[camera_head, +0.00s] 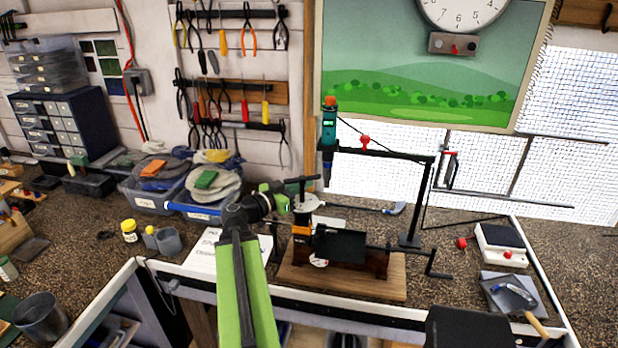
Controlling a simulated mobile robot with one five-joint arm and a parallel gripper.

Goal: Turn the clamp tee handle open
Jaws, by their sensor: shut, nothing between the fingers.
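The clamp (303,228) stands on a wooden base (345,281) on the bench, with white, orange and black parts. My gripper (287,201) is green and black, at the end of my green arm, which reaches up from the bottom of the picture. I cannot tell whether the fingertips touch the handle or the clamp. A golf club (355,207) lies behind the clamp.
A black post with an overhead arm (385,152) carries a teal tool (328,135) above the clamp. A scale (501,245) and brush lie right.

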